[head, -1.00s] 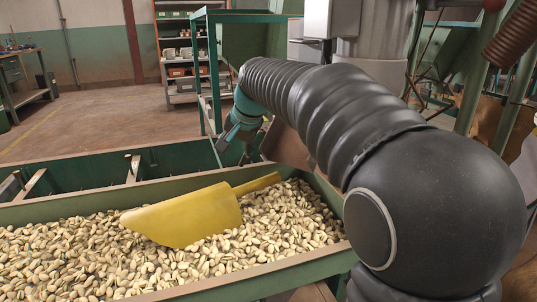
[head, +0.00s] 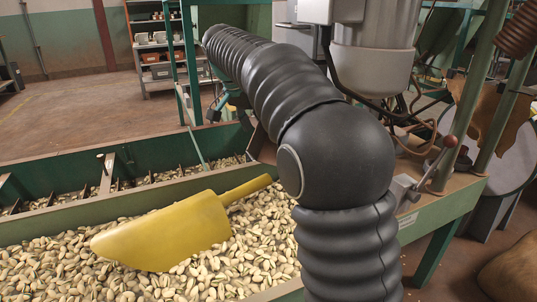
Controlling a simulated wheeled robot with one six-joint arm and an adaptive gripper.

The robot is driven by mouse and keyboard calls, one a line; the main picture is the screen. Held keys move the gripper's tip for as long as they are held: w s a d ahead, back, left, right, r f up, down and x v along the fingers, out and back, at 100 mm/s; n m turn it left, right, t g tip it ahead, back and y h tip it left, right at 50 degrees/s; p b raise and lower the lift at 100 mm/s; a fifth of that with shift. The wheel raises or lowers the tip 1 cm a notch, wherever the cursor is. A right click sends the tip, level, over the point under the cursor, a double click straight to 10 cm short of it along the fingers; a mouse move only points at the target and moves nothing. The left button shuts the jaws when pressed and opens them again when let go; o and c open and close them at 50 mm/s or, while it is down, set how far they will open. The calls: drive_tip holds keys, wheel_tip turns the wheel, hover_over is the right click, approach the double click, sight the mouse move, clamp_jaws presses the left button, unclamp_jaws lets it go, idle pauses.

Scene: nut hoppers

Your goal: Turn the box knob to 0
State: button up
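A small grey box (head: 404,191) sits on the green machine frame to the right of my arm. A lever with a dark red ball (head: 450,141) rises beside it. I cannot make out a numbered dial or a 0 mark on the box, so I cannot tell its setting. My arm, in black ribbed sleeves, crosses the middle of the view and reaches toward the back left. My gripper is mostly hidden behind the arm; only a small teal and dark part shows near the arm's far end. I cannot see its fingertips clearly.
A green hopper trough (head: 60,219) full of pistachios lies at the front left, with a yellow scoop (head: 165,232) on the nuts. A shelf rack (head: 160,75) stands at the back. A grey motor housing (head: 372,70) and green posts crowd the right. Open floor lies at left.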

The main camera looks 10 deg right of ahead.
drive_tip(key=b+x, duration=0.1)
drive_tip(key=x, duration=1)
drive_tip(key=shift+w+a+f+b, duration=0.1)
drive_tip(key=shift+a+f+b, duration=0.05)
drive_tip(key=shift+f+b, duration=0.15)
drive_tip(key=shift+r, duration=0.1)
clamp_jaws()
